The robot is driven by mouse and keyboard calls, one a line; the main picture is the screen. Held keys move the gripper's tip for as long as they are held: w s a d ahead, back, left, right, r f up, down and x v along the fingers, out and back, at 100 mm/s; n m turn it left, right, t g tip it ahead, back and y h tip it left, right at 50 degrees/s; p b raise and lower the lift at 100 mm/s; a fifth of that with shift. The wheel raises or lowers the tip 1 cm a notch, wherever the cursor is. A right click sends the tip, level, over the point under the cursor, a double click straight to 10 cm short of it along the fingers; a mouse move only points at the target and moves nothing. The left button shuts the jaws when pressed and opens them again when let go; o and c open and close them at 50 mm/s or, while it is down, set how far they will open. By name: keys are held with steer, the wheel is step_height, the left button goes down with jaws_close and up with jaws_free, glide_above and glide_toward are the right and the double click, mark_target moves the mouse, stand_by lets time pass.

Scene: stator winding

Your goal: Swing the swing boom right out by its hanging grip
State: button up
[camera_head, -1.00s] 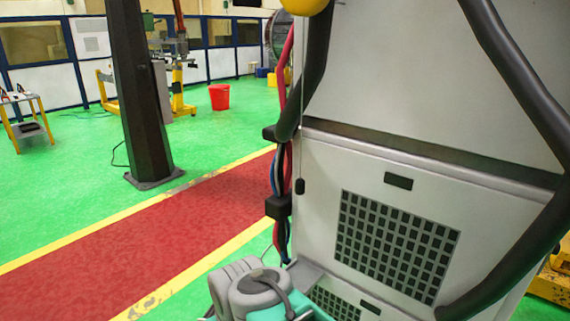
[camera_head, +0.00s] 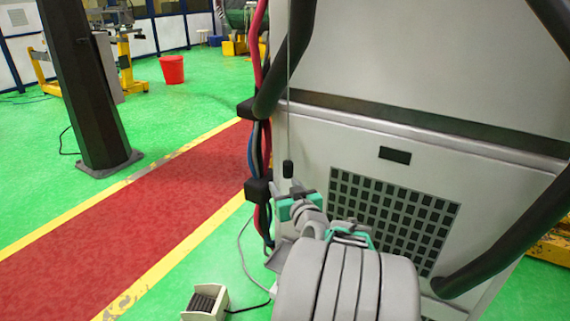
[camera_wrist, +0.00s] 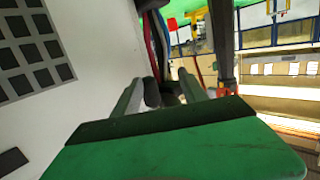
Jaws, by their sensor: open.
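The hanging grip (camera_head: 288,168) is a small black cylinder on a thin cord in front of the left edge of the grey cabinet. The swing boom itself is not in view; the cord runs up out of the picture. My gripper (camera_head: 297,192) is open, just below the grip in the head view. In the wrist view my gripper (camera_wrist: 162,90) has its two fingers apart. A dark rounded piece that looks like the grip (camera_wrist: 152,93) shows between the fingertips, nearer the left one. I cannot tell whether it touches.
The grey cabinet (camera_head: 420,150) with a dark vent grid stands close on the right. Red, blue and black cables (camera_head: 257,150) run down its left edge. A small box (camera_head: 205,302) sits on the floor. The red walkway (camera_head: 150,225) is clear; a dark post (camera_head: 85,90) stands beyond it.

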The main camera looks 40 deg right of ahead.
mark_target(290, 169)
steer(key=shift+m+t+h, duration=0.3)
steer(key=shift+t+h, duration=0.3)
steer(key=shift+h, duration=0.1)
steer(key=d+r, duration=0.2)
steer(key=r, duration=0.1)
steer(key=shift+d+r, duration=0.1)
steer(key=shift+d, duration=0.15)
steer(key=p+x, duration=0.2)
steer(key=x, duration=0.5)
steer(key=shift+s, duration=0.1)
jaws_close()
